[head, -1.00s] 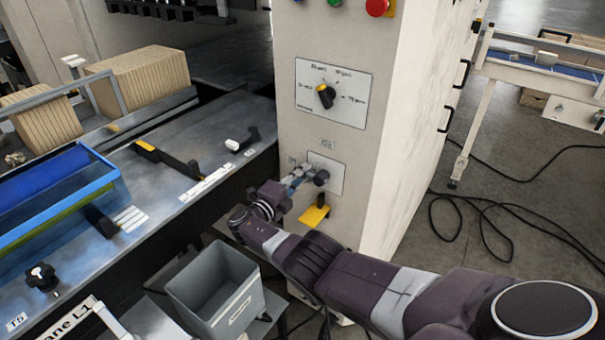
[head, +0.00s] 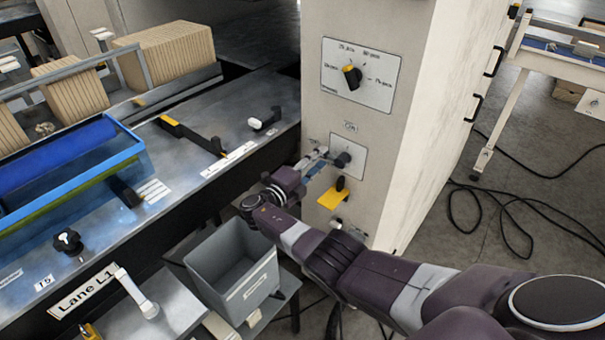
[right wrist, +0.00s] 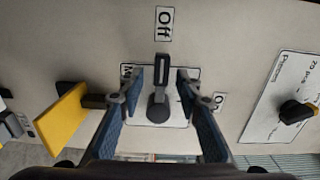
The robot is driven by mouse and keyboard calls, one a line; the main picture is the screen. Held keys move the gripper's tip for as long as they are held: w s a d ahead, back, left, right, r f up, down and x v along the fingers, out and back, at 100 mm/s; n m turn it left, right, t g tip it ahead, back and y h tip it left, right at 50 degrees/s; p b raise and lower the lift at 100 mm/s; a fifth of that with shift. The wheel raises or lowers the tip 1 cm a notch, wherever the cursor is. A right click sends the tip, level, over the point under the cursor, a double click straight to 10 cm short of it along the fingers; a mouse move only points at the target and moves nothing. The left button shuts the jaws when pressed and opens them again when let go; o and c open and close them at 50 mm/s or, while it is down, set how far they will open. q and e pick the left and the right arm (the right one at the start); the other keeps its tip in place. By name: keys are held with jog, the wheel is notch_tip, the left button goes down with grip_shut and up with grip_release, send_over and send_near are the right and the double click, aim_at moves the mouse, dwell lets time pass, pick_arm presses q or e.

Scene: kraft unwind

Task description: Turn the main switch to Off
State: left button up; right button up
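The main switch is a dark lever (right wrist: 160,85) on a pale plate (head: 352,172) on the cabinet front. In the right wrist view its round hub sits on the plate, and its arm points up toward the "Off" label (right wrist: 164,22). The "On" label (right wrist: 219,101) lies to the right. My right gripper (right wrist: 159,80) is open, one finger on each side of the lever, with visible gaps; contact is not seen. In the head view my right gripper (head: 313,163) is just left of the switch knob (head: 342,160). My left gripper is not in view.
A selector dial (head: 351,77) sits above the switch and a yellow tab (head: 333,196) below it, both on the cabinet (head: 385,30). A machine table (head: 215,125) lies left; cables (head: 500,215) lie on the floor.

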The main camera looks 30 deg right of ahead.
jog(key=v, duration=0.9)
jog(key=shift+s+a, duration=0.1)
